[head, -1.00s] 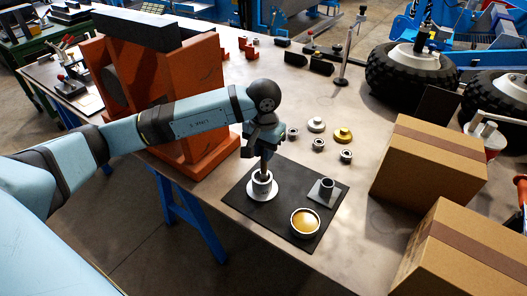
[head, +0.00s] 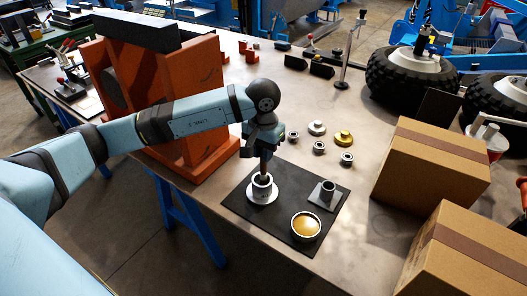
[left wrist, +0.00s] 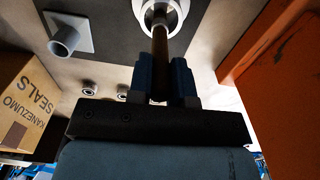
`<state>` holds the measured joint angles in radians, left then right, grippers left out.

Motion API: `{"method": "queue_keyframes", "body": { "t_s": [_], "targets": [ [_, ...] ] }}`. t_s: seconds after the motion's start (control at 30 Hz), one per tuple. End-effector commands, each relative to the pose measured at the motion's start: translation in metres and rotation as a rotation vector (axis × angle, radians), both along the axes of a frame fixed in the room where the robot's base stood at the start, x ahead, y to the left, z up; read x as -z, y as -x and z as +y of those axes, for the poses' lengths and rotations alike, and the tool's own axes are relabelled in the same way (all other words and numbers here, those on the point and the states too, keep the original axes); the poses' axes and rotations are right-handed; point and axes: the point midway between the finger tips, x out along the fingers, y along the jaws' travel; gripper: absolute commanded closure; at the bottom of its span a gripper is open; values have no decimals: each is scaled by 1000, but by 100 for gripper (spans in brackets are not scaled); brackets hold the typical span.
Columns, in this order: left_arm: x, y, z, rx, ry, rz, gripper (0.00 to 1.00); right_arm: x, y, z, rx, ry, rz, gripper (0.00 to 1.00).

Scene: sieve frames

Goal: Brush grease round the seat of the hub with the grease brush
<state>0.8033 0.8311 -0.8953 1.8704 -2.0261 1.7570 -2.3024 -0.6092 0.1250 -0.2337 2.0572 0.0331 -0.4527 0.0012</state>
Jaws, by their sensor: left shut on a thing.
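The hub (head: 262,196) is a pale metal flange with an upright collar, standing on a dark mat at the near edge of the table. My left gripper (head: 263,155) is above it, pointing down, shut on the grease brush (head: 263,171). In the left wrist view the brown brush handle (left wrist: 159,45) runs between the blue fingers (left wrist: 160,80) into the mouth of the hub (left wrist: 160,14). The bristles are hidden inside the collar. A round pot of amber grease (head: 305,225) stands on the mat right of the hub. My right gripper is not in view.
A grey holder with an upright tube (head: 328,194) stands on the mat (head: 285,174). Several small metal rings and caps (head: 343,138) lie behind it. Cardboard boxes (head: 430,165) stand right; a large orange stand (head: 165,90) rises close left of the gripper.

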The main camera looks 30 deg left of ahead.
Motion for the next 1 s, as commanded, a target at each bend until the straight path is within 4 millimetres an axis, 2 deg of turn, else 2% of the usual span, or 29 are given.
{"method": "queue_keyframes", "body": {
  "t_s": [0.2,1.0],
  "targets": [
    [2,1,4,-1,-2,0,100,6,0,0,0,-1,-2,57],
    [1,6,6,-1,-1,2,100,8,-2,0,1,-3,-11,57]
  ]
}}
